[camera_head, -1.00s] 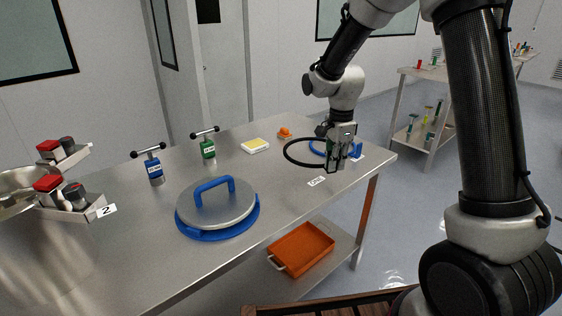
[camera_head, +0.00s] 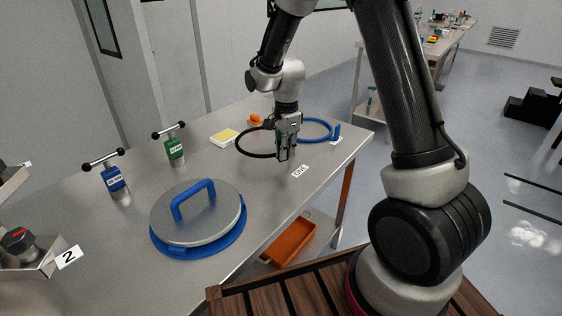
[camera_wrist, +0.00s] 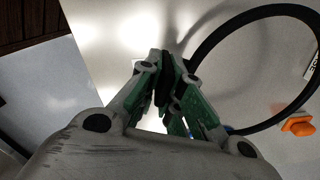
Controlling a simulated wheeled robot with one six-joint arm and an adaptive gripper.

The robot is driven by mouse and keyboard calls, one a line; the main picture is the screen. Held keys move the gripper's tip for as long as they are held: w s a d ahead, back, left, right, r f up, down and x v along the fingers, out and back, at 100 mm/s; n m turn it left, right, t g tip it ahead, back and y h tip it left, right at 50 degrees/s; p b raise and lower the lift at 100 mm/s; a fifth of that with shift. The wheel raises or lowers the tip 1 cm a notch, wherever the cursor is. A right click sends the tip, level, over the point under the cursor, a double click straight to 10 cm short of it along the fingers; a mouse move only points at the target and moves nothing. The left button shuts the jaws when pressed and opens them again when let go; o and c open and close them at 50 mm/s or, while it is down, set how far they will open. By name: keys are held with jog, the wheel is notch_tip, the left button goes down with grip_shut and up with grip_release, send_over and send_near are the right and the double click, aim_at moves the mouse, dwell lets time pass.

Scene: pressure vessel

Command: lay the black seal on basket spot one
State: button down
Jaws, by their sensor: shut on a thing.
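The black seal (camera_head: 238,143) is a thin ring held at its right edge by my gripper (camera_head: 284,156), above the far part of the steel table (camera_head: 205,160). In the wrist view the seal (camera_wrist: 270,10) arcs to the right from my gripper (camera_wrist: 168,95), whose green-padded fingers are shut on it.
A blue ring (camera_head: 325,122) lies behind my gripper, and a "ONE" label (camera_head: 300,171) is on the table. An orange tray (camera_head: 288,243) is below.

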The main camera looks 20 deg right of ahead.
jog(key=shift+f, duration=2.4)
jog(key=c, duration=1.6)
grip_release()
notch_tip(320, 180, up, 12)
jog(key=shift+r, duration=0.1)
jog(key=s+d+r+n+t, duration=0.1)
jog(key=s+d+r+n, duration=0.4)
jog(key=r, duration=0.3)
jog(key=s+d+r+n+t, duration=0.1)
jog(key=s+d+r+n, duration=0.1)
jog(key=s, duration=0.5)
jog(key=s+d+r+n+t, duration=0.1)
jog(key=s+d+r+n, duration=0.1)
jog(key=s+n, duration=0.3)
jog(key=s+d+r+n+t, duration=0.1)
jog(key=s+d+r+n, duration=0.1)
jog(key=s, duration=0.8)
jog(key=shift+s+d+r+n, duration=0.35)
jog(key=shift+d+r+n, duration=0.05)
jog(key=shift+r+n, duration=0.5)
